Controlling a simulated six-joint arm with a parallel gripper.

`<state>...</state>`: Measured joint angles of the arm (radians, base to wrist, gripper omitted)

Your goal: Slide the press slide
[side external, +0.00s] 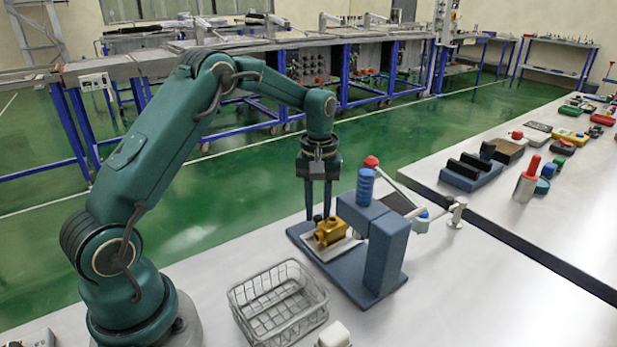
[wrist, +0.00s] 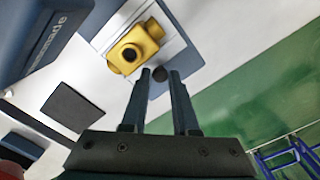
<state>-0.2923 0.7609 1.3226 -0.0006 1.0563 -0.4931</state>
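The press stands right of my arm in the side view, with a blue base (side external: 349,285), a blue upright (side external: 386,258) and a blue ribbed cylinder (side external: 365,187) on top. A pale metal slide plate (side external: 336,248) lies on the base and carries a yellow fitting (side external: 330,231). My gripper (side external: 318,218) points down at the plate's far end, beside the fitting. In the wrist view my fingers (wrist: 160,72) are apart, with a small dark round knob (wrist: 160,75) in line with the gap. The yellow fitting (wrist: 134,47) is just beyond the tips. Contact with the knob cannot be told.
An empty wire basket (side external: 278,302) stands in front of the press, with a white block (side external: 334,335) near it. A hinged grey panel (side external: 398,201) and a metal clamp (side external: 456,212) are behind it.

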